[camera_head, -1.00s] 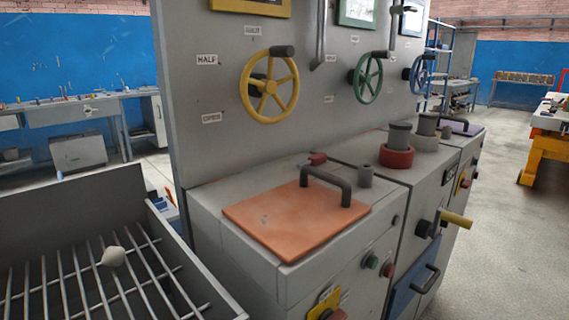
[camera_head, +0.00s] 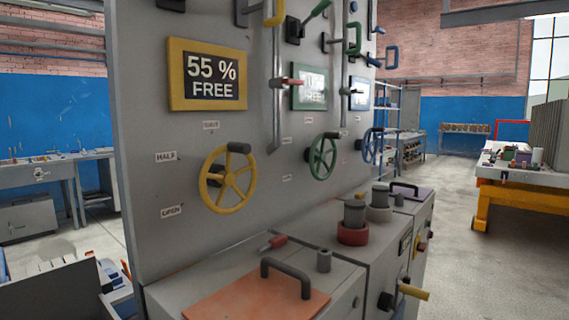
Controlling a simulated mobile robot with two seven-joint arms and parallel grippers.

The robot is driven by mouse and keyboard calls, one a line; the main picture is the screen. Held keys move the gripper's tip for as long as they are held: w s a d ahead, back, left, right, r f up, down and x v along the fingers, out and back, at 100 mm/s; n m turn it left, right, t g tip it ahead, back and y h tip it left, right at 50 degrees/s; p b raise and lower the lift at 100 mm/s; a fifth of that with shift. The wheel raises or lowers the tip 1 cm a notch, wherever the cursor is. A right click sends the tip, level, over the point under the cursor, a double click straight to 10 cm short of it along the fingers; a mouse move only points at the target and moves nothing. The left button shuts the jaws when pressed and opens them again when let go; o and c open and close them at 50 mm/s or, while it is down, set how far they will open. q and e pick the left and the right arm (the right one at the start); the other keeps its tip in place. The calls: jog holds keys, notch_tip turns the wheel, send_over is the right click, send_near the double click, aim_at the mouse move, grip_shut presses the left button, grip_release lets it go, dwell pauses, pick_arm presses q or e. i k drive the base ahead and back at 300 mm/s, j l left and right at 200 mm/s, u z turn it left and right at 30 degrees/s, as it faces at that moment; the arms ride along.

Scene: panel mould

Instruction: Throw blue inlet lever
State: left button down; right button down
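A blue lever handle (camera_head: 392,57) sticks out from the upper right of the grey panel (camera_head: 150,120), above a blue-framed display (camera_head: 360,93) and a blue handwheel (camera_head: 370,147). Its label is too small to read. A green handle (camera_head: 351,40), a green-tipped lever (camera_head: 316,11) and a yellow handle (camera_head: 275,12) stand to its left, the yellow one cut by the top edge. Neither of my grippers is in view.
A yellow-framed display (camera_head: 207,75) reads "55 % FREE". Yellow (camera_head: 228,181) and green (camera_head: 322,156) handwheels project from the panel. Grey cabinets with an orange lid (camera_head: 255,298) stand in front. The floor (camera_head: 480,270) at right is clear, before an orange-legged table (camera_head: 483,208).

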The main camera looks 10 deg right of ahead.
aim_at(378, 64)
jog(key=i+l+u, duration=0.1)
jog(key=l, duration=0.3)
jog(key=i+l+u, duration=0.1)
jog(key=l, duration=0.3)
jog(key=i+l, duration=0.25)
jog(key=l, duration=0.15)
jog(key=i+l+u, duration=0.15)
jog(key=l, duration=0.25)
jog(key=l+u, duration=0.1)
jog(key=l, duration=0.3)
jog(key=i, duration=0.05)
